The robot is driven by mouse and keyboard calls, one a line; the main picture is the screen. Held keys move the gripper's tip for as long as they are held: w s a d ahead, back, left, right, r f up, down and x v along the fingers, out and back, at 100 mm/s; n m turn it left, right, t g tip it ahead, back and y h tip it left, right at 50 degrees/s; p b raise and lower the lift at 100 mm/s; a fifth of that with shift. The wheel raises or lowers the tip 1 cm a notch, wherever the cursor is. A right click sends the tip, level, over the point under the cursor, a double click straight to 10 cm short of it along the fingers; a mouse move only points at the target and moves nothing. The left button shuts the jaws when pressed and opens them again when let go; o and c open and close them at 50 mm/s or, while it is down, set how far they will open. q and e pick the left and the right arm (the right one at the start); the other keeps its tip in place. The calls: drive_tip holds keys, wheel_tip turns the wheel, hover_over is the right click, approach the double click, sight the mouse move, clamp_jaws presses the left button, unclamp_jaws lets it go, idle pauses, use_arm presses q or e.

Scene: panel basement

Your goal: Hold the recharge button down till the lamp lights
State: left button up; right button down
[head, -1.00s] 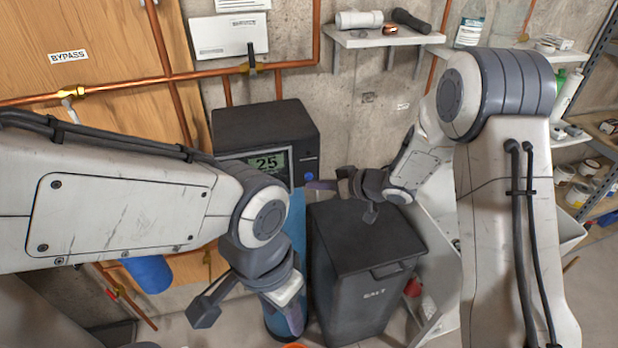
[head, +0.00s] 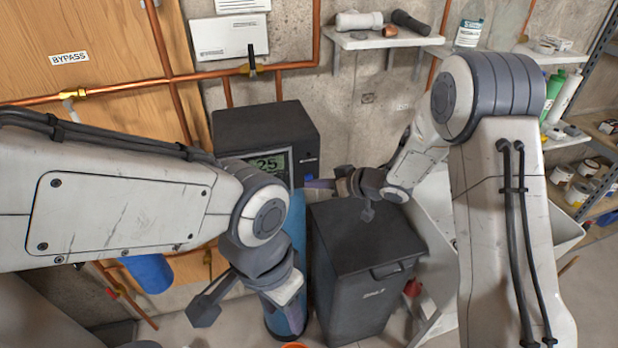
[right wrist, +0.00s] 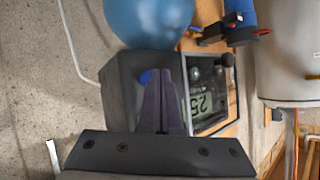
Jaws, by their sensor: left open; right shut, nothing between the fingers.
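The dark control head (head: 262,125) with its lit screen reading 25 (head: 268,163) sits on a blue tank (head: 291,235). My right gripper (head: 311,184) is shut and empty, its fingertips at the right part of the control head's front. The blue recharge button (right wrist: 147,77) shows in the right wrist view, partly hidden by my shut fingers (right wrist: 163,76); I cannot tell whether they press it. A small blue patch shows above the fingertips in the head view. I cannot make out the lamp for certain. My left gripper (head: 250,308) is open and empty, low in front of the tank.
A dark salt bin (head: 366,250) stands right of the tank, below my right gripper. Copper pipes (head: 290,65) run along the wall. A small shelf (head: 385,38) and a utility sink (head: 565,230) are at the right. A blue cylinder (head: 148,272) hangs at the left.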

drive_tip(key=shift+w+a+p, duration=0.1)
drive_tip(key=shift+w+p, duration=0.2)
drive_tip(key=shift+w, duration=0.1)
idle(2.3)
drive_tip(key=shift+s, duration=0.15)
idle(1.0)
drive_tip(key=shift+s+d, duration=0.25)
drive_tip(key=shift+s, duration=0.4)
drive_tip(key=shift+s+d+b, duration=0.1)
drive_tip(key=shift+s+d, duration=0.15)
drive_tip(key=shift+s, duration=0.55)
drive_tip(key=shift+s+d+b, duration=0.1)
drive_tip(key=shift+s+d, duration=0.2)
drive_tip(key=shift+s, duration=0.5)
drive_tip(key=shift+s+d+b, duration=0.1)
drive_tip(key=shift+s+d, duration=0.15)
drive_tip(key=shift+s, duration=0.55)
